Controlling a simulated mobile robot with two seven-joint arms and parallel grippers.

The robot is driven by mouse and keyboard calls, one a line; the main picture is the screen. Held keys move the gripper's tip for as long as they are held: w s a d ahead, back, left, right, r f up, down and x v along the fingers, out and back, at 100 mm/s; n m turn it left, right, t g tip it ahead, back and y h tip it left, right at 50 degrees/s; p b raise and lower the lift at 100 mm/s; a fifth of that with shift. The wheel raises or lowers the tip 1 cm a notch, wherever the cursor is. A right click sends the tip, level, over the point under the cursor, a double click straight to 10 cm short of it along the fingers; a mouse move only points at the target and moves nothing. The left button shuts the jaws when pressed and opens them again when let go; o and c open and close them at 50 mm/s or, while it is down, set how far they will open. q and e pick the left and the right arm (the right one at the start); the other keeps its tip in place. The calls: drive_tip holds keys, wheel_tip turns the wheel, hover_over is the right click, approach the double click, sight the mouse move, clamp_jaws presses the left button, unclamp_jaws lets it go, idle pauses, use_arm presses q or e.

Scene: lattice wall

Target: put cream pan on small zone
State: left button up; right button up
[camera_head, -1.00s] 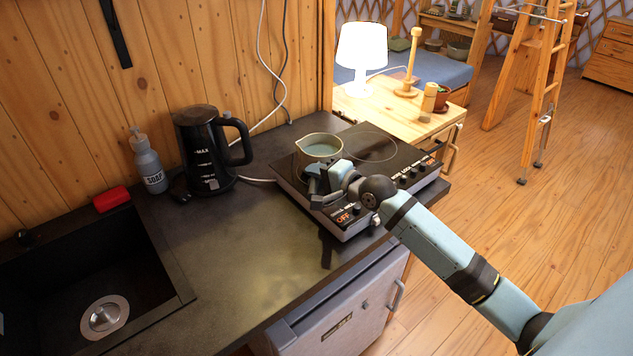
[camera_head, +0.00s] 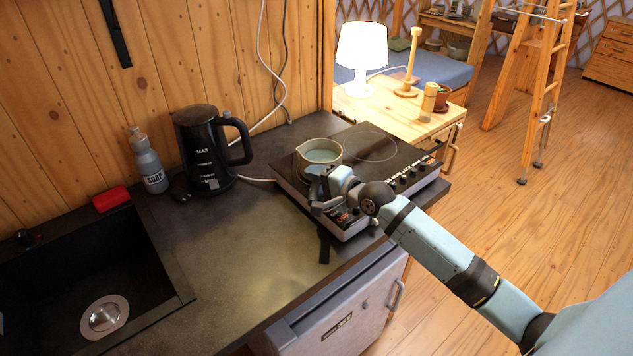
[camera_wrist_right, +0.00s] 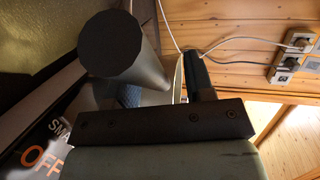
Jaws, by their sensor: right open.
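The cream pan (camera_head: 319,154) stands upright on the left part of the dark hob (camera_head: 400,163). A ring marking a cooking zone (camera_head: 370,146) is bare to the right of it. My right gripper (camera_head: 318,191) is at the near side of the pan, low over the hob's front left. It is open. In the right wrist view a dark round bar (camera_wrist_right: 112,48), which looks like the pan's handle, runs close in front of the gripper beside a dark finger (camera_wrist_right: 197,76). My arm hides the handle in the head view. The left gripper is not in view.
A black kettle (camera_head: 205,150), a soap bottle (camera_head: 149,165) and a red sponge (camera_head: 111,198) stand left of the hob, by the sink (camera_head: 60,285). The counter (camera_head: 235,255) in front is clear. A lamp (camera_head: 361,55) stands on the wooden table behind.

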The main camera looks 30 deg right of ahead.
drive_tip(key=v, duration=1.2)
drive_tip(key=shift+b, duration=0.3)
drive_tip(key=s+a+f+n+p, duration=0.1)
drive_tip(key=f, duration=0.1)
drive_tip(key=s+a+f+n+p, duration=0.1)
drive_tip(key=f, duration=0.1)
drive_tip(key=s+a+f+n+g+h+p, duration=0.1)
drive_tip(key=f, duration=0.1)
drive_tip(key=shift+s+a+f+n, duration=0.2)
drive_tip(key=shift+s+n, duration=0.05)
drive_tip(key=shift+n, duration=0.15)
drive_tip(key=s+a+f+n+g+h+p, duration=0.1)
drive_tip(key=s+a+f+n+p, duration=0.4)
drive_tip(key=s+a+f+n, duration=0.6)
drive_tip(key=s+a+n+g, duration=0.1)
drive_tip(key=s+a, duration=0.2)
drive_tip(key=s, duration=0.1)
drive_tip(key=shift+a+n+g, duration=0.25)
drive_tip(key=shift+n+g, duration=0.05)
drive_tip(key=shift+n, duration=0.1)
